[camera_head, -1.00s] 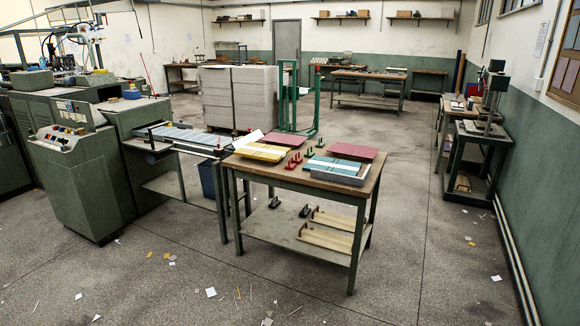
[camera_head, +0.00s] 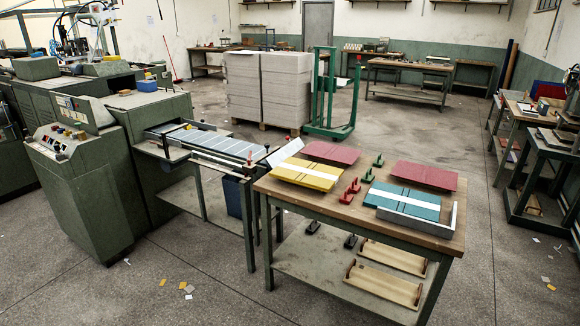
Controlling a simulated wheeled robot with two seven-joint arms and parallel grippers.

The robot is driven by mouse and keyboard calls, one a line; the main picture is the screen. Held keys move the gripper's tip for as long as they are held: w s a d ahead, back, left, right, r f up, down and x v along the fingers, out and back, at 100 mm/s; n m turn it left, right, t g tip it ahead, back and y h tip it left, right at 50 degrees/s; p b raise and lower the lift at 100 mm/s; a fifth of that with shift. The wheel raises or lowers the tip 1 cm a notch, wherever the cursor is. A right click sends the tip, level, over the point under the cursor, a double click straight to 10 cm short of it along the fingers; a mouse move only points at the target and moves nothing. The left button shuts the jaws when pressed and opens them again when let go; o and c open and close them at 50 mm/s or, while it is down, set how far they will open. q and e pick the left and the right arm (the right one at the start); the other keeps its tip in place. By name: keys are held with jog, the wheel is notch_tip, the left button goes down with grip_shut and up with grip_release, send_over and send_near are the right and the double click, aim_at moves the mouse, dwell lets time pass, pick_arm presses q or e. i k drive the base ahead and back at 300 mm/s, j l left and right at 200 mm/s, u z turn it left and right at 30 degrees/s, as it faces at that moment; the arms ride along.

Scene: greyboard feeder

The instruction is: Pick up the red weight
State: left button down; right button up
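Two small red weights with upright handles stand on the wooden table top, one in front of the other: the nearer red weight (camera_head: 346,198) and the farther red weight (camera_head: 355,186). They sit between the yellow sheets (camera_head: 306,181) on the left and the teal sheets (camera_head: 402,198) on the right. Nothing covers them. Neither of my grippers is in view.
Two green weights (camera_head: 368,176) stand just right of the red ones. Dark red boards (camera_head: 423,176) lie at the back. The wooden table (camera_head: 300,199) has a lower shelf with black weights (camera_head: 350,241) and wooden trays (camera_head: 385,284).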

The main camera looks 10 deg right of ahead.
aim_at(346, 198)
jog(key=i+z, duration=0.2)
jog(key=i, duration=0.25)
jog(key=i+j+z, duration=0.25)
jog(key=i, duration=0.15)
jog(key=i+j+z, duration=0.2)
jog(key=i, duration=0.2)
jog(key=i+j+z, duration=0.2)
jog(key=i, duration=0.2)
